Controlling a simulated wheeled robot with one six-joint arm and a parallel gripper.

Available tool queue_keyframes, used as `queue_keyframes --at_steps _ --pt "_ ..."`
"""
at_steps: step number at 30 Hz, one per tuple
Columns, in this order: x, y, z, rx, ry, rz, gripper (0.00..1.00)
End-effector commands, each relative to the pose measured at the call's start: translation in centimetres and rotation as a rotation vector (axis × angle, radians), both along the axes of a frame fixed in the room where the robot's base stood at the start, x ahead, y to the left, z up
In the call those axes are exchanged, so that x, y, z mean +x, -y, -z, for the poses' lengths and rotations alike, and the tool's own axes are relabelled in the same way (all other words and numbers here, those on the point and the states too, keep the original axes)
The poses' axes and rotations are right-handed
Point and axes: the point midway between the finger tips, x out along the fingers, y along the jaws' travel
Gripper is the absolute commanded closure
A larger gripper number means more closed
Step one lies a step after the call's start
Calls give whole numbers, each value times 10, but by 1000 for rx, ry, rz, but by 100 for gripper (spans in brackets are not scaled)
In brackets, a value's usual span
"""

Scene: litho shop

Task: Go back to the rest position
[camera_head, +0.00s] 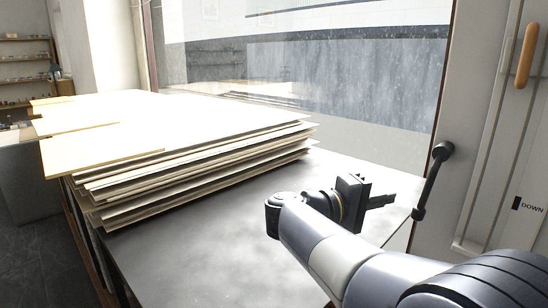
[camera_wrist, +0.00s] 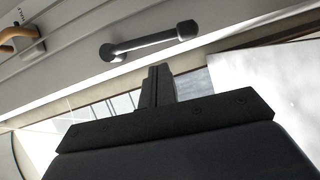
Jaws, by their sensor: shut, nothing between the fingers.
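My gripper (camera_head: 380,200) is at the end of my arm, above the right part of the dark table, and points right toward a black handle (camera_head: 432,180) on the pale panel. Its fingers are shut with nothing between them. In the wrist view my gripper (camera_wrist: 158,70) shows its closed fingers pointing up, and the black handle (camera_wrist: 149,41) lies beyond the tips. A gap seems to separate them, though its depth is hard to judge.
A stack of large boards (camera_head: 190,175) covers the left of the dark table (camera_head: 200,260). A window (camera_head: 310,80) stands behind it. The panel at right carries a wooden-coloured handle (camera_head: 527,56) and a "DOWN" label (camera_head: 529,206). Grey floor (camera_head: 40,200) shows at left.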

Motion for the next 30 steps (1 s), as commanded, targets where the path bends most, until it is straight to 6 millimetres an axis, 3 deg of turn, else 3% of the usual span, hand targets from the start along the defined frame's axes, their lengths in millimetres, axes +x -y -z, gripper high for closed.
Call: queue_keyframes --at_steps 6,12,16,30 --pt "13 38 0 0 -1 4 100" --pt "21 60 1 1 0 2 100" --pt "24 67 2 1 1 1 100" --pt "24 63 2 11 10 -2 100"
